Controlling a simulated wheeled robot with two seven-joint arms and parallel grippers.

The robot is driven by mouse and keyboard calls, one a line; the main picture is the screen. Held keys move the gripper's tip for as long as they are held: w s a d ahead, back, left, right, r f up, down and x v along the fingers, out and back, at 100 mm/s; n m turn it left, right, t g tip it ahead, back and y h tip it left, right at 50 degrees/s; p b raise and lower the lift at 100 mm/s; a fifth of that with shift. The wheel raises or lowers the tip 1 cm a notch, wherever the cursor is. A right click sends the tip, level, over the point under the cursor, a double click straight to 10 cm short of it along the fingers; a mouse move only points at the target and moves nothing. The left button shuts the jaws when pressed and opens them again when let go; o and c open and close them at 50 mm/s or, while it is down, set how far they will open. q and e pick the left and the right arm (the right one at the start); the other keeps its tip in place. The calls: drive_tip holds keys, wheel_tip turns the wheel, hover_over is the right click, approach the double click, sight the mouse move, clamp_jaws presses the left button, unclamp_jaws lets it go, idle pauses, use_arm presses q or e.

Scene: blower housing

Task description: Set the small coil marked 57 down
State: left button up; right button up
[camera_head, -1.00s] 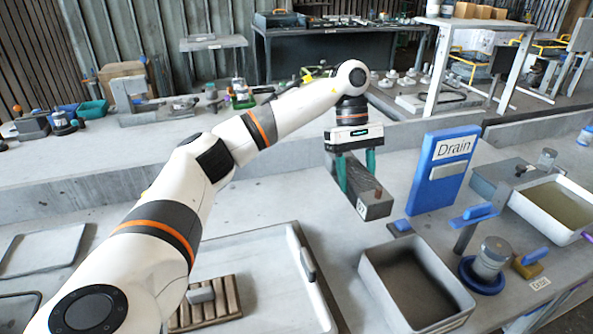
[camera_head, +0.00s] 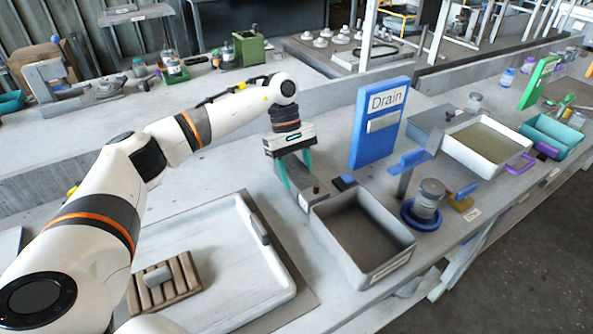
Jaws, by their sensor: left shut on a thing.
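My left gripper (camera_head: 296,178) has its teal fingers pointing down, shut on a dark grey, blocky piece (camera_head: 306,188) with a small white label on its near end. I take this for the small coil; the number is too small to read surely. The piece is just left of the grey open bin (camera_head: 330,244) and above or on the bench; I cannot tell whether it touches. The fingers hide part of it. My right gripper is not in view.
A blue Drain sign (camera_head: 365,148) stands behind the grey bin. A white tray (camera_head: 200,307) with a slatted wooden block (camera_head: 180,285) lies at front left. A silver canister on a blue dish (camera_head: 428,205) and a liquid-filled white tub (camera_head: 455,158) stand right.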

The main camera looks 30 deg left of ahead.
use_arm(q)
drive_tip(key=o, duration=0.9)
drive_tip(key=shift+f, duration=0.1)
drive_tip(key=o, duration=0.4)
